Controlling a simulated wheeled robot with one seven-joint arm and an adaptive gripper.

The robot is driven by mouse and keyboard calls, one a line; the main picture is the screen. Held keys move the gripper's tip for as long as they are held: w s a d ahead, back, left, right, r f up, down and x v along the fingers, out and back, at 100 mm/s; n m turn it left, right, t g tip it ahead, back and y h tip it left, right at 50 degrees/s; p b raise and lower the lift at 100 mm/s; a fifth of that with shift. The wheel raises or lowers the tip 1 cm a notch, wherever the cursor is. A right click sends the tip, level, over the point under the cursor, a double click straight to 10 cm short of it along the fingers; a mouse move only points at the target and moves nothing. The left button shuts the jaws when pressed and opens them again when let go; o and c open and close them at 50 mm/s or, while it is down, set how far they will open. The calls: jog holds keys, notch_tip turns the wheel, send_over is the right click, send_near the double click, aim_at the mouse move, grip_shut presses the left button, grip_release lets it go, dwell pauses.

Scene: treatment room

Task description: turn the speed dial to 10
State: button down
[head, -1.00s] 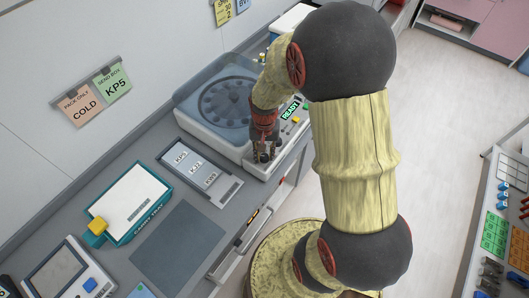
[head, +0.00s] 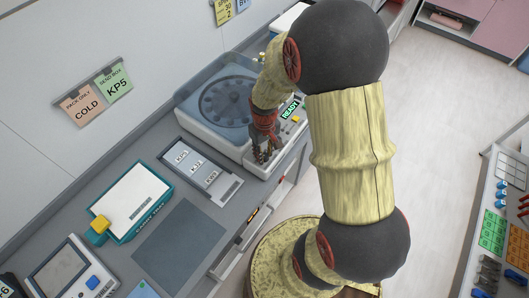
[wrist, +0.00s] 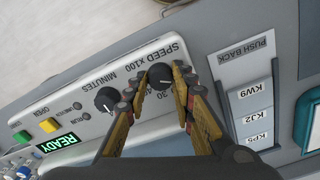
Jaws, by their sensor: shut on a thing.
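The centrifuge (head: 190,112) stands on the counter, its lid down and its rotor visible through the lid. In the wrist view its control panel appears upside down. The black speed dial (wrist: 160,75) is beside the "SPEED x100" lettering, with the numbers 30 and 40 near it. My gripper (wrist: 159,78) has a finger on each side of this dial and is shut on it. The dial's exact setting is too small to read. In the head view my gripper (head: 266,155) is at the panel's front end and hides the dial.
The minutes dial (wrist: 105,98) sits close beside my fingers. A yellow button (wrist: 48,125), a green button (wrist: 22,136) and a lit READY display (wrist: 55,147) are farther along the panel. A grey rack with labels (head: 237,187) lies next to the centrifuge.

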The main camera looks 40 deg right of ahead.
dwell(0.4)
jog(key=c, duration=1.5)
grip_release()
notch_tip(320, 180, up, 12)
